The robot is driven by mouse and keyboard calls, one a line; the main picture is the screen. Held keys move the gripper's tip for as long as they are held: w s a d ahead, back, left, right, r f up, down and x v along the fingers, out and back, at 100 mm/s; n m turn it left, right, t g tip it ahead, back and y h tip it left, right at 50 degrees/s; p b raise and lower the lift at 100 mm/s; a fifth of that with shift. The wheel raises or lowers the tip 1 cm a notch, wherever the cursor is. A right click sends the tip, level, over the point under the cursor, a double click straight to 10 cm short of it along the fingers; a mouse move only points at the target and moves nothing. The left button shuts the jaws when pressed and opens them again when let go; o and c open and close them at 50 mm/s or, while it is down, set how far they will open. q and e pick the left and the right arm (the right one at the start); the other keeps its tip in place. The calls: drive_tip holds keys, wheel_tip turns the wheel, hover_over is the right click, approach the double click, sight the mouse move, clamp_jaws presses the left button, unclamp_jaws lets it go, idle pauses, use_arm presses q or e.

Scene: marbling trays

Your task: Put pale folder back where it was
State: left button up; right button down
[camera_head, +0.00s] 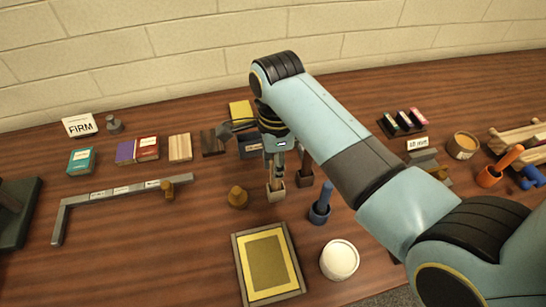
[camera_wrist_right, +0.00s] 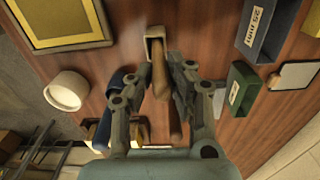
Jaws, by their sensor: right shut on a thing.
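The pale folder (camera_head: 277,176) is a slim light-wood tool, standing roughly upright with its lower end at or in a small pale square holder (camera_head: 276,193). In the right wrist view the pale folder (camera_wrist_right: 158,72) meets the mouth of the pale holder (camera_wrist_right: 155,33); how deep it sits I cannot tell. My right gripper (camera_head: 279,158) is shut on the folder from above, and its fingers (camera_wrist_right: 167,88) show around it in the wrist view. A darker brown tool (camera_wrist_right: 174,118) shows close beside it. My left gripper is not in view.
A dark holder (camera_head: 304,180) stands just right of the pale one. A blue-handled tool in a pot (camera_head: 321,207), a white tub (camera_head: 339,260), a yellow framed tray (camera_head: 239,260) and a brass knob (camera_head: 237,197) are near. Bare table lies to the left front.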

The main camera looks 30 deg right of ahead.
drive_tip(key=c, duration=1.4)
unclamp_jaws()
drive_tip(key=shift+s+a+r, duration=0.25)
drive_tip(key=shift+s, duration=0.15)
drive_tip(key=shift+c, duration=0.2)
drive_tip(key=shift+o, duration=1)
drive_tip(key=shift+w+d+r, duration=0.1)
drive_tip(key=shift+w+r, duration=0.05)
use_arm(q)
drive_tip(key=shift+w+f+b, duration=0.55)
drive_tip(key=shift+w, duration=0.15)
use_arm(e)
wheel_tip(320, 180, up, 12)
drive_tip(key=shift+f, duration=0.2)
